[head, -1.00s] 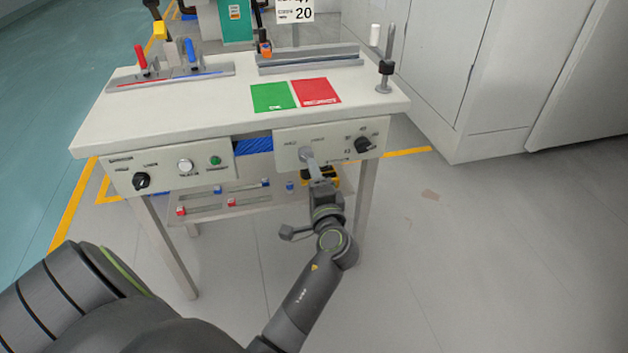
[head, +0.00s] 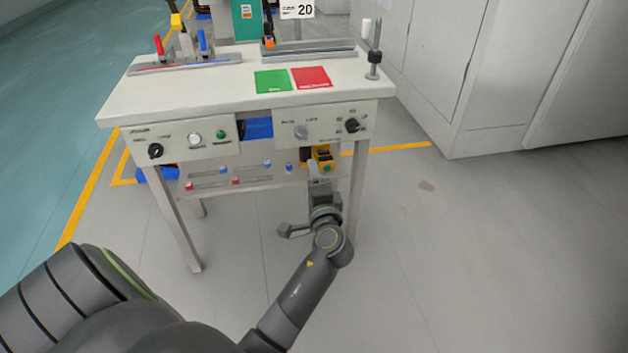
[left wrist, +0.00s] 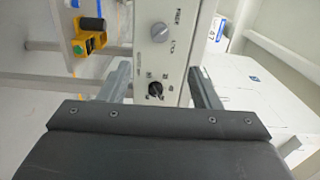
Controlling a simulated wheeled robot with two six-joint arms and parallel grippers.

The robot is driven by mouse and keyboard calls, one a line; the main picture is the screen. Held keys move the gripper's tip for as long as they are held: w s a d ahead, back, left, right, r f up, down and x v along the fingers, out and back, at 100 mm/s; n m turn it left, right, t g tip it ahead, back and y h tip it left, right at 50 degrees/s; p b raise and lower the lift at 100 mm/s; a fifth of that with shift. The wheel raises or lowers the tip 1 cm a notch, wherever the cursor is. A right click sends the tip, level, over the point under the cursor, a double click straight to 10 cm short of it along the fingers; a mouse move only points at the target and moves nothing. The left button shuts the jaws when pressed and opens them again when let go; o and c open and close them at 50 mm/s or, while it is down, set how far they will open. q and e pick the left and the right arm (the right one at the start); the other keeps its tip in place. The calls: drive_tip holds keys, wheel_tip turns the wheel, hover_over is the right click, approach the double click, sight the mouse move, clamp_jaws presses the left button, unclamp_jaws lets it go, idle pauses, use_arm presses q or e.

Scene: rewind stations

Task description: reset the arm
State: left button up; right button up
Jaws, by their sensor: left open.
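My left gripper (head: 319,174) is open and empty, in front of the workbench and below its right control panel (head: 330,117). That panel carries a grey knob (head: 301,132) and a black rotary knob (head: 352,125). The gripper is apart from the grey knob. In the left wrist view the two fingers (left wrist: 163,82) stand wide apart, with the black knob (left wrist: 156,89) seen between them and the grey knob (left wrist: 159,32) beyond. Which setting the grey knob points to is too small to tell. My right gripper is not in view.
The bench top (head: 190,98) holds a green card (head: 272,81), a red card (head: 311,78), clamp rails and a post (head: 374,60). A yellow box (head: 323,156) sits under the panel near the gripper. A white cabinet (head: 440,100) stands right; floor is clear at right.

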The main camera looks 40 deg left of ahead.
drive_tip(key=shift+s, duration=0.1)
use_arm(q)
drive_tip(key=s+f+n+g+h, duration=0.6)
drive_tip(key=s+f, duration=1)
drive_tip(key=f, duration=0.1)
drive_tip(key=s+d+f+n+g+h, duration=0.25)
drive_tip(key=s+d+h, duration=0.2)
drive_tip(key=s, duration=0.45)
drive_tip(key=s+d+f+n+g+h, duration=0.25)
drive_tip(key=s+d, duration=0.25)
drive_tip(key=s, duration=0.4)
drive_tip(key=s+a+f+m+p, duration=0.1)
drive_tip(key=s+a+f+p, duration=0.2)
drive_tip(key=f+p, duration=0.75)
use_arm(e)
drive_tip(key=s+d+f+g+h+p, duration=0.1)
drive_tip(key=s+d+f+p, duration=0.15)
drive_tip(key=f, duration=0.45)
use_arm(q)
drive_tip(key=s+a+r+y+p, duration=0.1)
drive_tip(key=s+p, duration=0.8)
drive_tip(key=s, duration=0.1)
drive_tip(key=shift+a+m, duration=0.4)
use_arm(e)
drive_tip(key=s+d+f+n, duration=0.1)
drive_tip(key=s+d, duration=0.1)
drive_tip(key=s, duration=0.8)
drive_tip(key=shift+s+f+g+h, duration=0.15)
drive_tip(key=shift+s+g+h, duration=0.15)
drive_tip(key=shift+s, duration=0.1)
